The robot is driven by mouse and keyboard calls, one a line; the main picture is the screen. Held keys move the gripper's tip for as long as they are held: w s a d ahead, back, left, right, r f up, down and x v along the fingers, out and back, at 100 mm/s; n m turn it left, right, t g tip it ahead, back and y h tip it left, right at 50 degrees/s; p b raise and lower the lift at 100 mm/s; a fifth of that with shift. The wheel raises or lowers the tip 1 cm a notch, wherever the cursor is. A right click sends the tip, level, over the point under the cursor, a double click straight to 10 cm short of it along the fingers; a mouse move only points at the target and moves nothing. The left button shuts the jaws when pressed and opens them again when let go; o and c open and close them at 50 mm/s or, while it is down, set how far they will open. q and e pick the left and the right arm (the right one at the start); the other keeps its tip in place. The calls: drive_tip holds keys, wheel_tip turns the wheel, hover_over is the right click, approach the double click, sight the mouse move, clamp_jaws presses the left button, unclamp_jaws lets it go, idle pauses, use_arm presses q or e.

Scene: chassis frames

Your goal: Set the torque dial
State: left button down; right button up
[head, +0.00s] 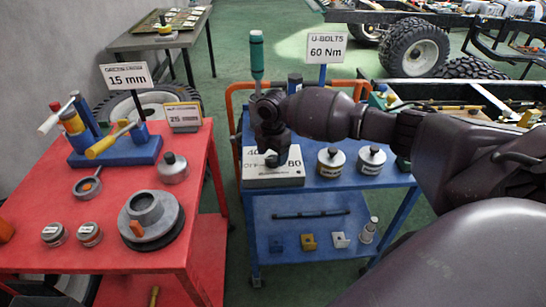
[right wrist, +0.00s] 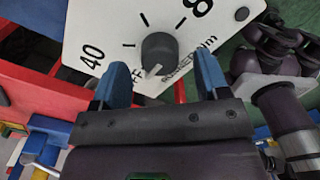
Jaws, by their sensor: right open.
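The torque dial box (head: 262,180) is a pale panel on the blue cart, marked 40, OFF and 80, partly hidden by my right gripper (head: 272,150). In the right wrist view, the dark round knob (right wrist: 158,50) sits on the white panel (right wrist: 110,20). The knob's pale pointer mark is on its lower side, near OFF. My right gripper (right wrist: 161,75) is open, its two blue fingers either side of the knob's near side in that picture, with no visible contact. A sign (head: 326,47) behind the box reads U-BOLTS 60 Nm. My left gripper is out of view.
The blue cart (head: 345,182) also carries two lidded tins (head: 331,162) right of the box. A green-handled tool (head: 257,55) stands behind my gripper. The red cart (head: 195,210) at left holds tools, tins and a 15 mm sign (head: 126,76). Green floor separates the carts.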

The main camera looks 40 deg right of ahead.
sight(273, 158)
wheel_tip(273, 158, up, 9)
drive_tip(key=p, duration=0.1)
idle(0.4)
idle(0.3)
